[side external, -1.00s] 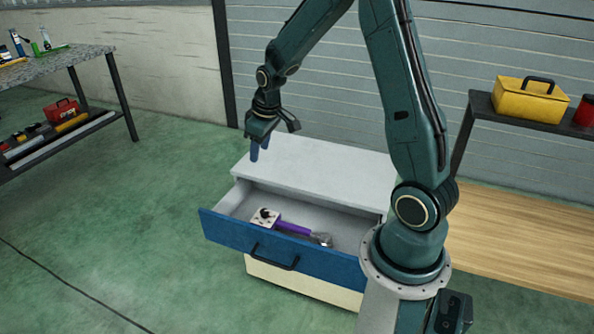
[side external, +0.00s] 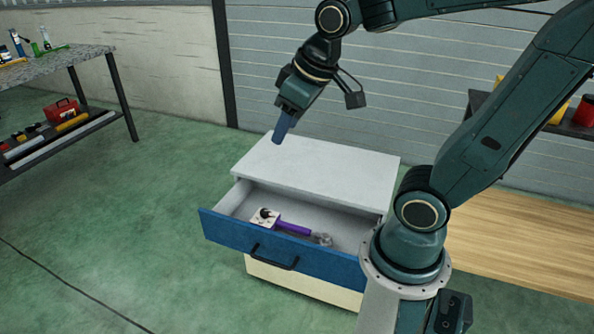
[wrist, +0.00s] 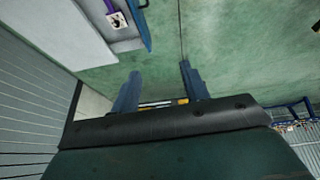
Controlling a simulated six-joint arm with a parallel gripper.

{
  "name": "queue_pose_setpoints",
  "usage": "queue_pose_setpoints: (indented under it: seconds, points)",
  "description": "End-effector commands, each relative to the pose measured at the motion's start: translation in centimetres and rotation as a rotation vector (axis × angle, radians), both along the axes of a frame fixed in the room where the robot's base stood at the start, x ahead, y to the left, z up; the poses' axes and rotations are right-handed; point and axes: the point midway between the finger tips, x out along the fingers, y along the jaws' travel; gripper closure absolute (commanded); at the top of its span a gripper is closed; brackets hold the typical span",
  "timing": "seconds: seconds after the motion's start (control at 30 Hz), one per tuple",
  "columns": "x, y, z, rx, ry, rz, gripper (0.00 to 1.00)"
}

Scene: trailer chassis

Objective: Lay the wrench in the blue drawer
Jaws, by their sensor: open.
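The blue drawer (side external: 222,229) is pulled out of the white cabinet (side external: 330,165). A wrench with a purple handle (side external: 293,228) and a grey head (side external: 322,239) lies inside it, beside a small pale block with dark marks (side external: 264,217). My gripper (side external: 282,128) is above the cabinet top, apart from the drawer and the wrench. In the wrist view its two blue fingers (wrist: 160,88) stand apart with nothing between them. The drawer's blue front (wrist: 138,22) and the pale block (wrist: 118,20) show at the top there; only a bit of purple shows beside the block.
A workbench (side external: 60,58) with tools and a lower shelf stands at the left. A wooden surface (side external: 520,240) and a dark shelf (side external: 480,103) are at the right, partly behind my arm. The cabinet top is bare. The green floor left of the drawer is clear.

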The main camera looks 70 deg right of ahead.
Motion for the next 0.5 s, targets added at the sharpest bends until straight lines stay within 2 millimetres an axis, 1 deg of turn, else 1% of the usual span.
queue_pose_setpoints:
  seconds: [0.03, 0.1, 0.3, 0.4, 0.5]
  points:
    - [-1.0, 0.5, 0.4, 0.002, -0.017, 0.005, 0.55]
    - [-2.4, 1.1, 0.7, 0.010, -0.029, 0.005, 0.55]
    - [-5.7, 2.3, 1.1, 0.030, -0.057, 0.005, 0.55]
    - [-6.7, 2.6, 1.1, 0.036, -0.067, 0.005, 0.55]
    - [-7.3, 2.7, 1.1, 0.040, -0.071, 0.003, 0.55]
